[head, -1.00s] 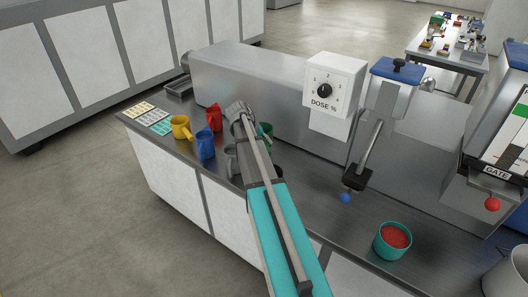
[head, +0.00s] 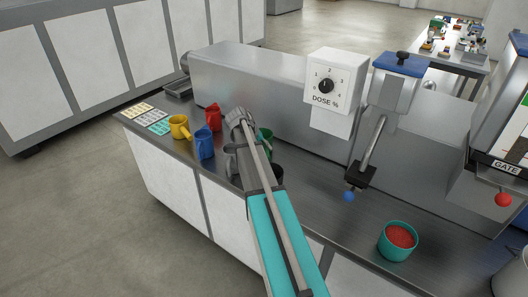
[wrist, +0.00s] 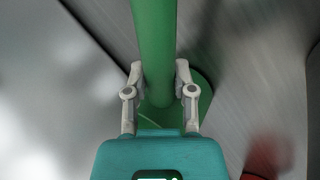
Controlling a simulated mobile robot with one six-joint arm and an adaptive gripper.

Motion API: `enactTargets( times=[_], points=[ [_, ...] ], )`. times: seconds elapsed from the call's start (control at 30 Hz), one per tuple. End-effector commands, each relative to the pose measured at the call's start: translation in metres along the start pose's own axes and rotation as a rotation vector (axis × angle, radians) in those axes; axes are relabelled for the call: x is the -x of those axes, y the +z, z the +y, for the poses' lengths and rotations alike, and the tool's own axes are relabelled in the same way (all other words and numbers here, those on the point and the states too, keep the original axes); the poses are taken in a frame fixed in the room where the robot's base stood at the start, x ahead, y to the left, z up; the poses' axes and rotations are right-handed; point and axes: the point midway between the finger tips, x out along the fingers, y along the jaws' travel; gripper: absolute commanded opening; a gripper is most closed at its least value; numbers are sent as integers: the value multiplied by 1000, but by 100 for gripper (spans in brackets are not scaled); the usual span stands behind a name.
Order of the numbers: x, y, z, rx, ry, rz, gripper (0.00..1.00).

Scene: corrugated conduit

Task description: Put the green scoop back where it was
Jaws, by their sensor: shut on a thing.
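The green scoop (head: 265,136) shows in the head view just right of my arm's end, partly hidden by the arm. In the wrist view my gripper (wrist: 160,88) is shut on the scoop's green handle (wrist: 154,42), with a finger on each side. A wider green part of the scoop lies behind the fingers. I cannot tell whether the scoop touches the bench. Yellow (head: 180,127), blue (head: 204,143) and red (head: 213,117) scoops stand on the bench left of my arm.
Label cards (head: 138,109) lie at the bench's left end. A grey machine housing with a dose dial (head: 325,86) runs behind. A dark round thing shows beside my arm.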

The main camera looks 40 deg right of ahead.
Motion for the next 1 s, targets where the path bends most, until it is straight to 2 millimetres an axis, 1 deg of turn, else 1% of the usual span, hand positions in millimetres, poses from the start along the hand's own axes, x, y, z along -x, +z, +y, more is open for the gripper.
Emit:
enactTargets(
  times=[0.33, 0.37, 0.5, 0.53, 1.0],
  points=[
    [-2, 0, -1, 0, 0, 0, 0],
    [-2, 0, -1, 0, 0, 0, 37],
    [-1, 0, -1, 0, 0, 0, 63],
    [-1, 0, -1, 0, 0, 0, 68],
    [0, 0, 0, 0, 0, 0, 68]
  ],
)
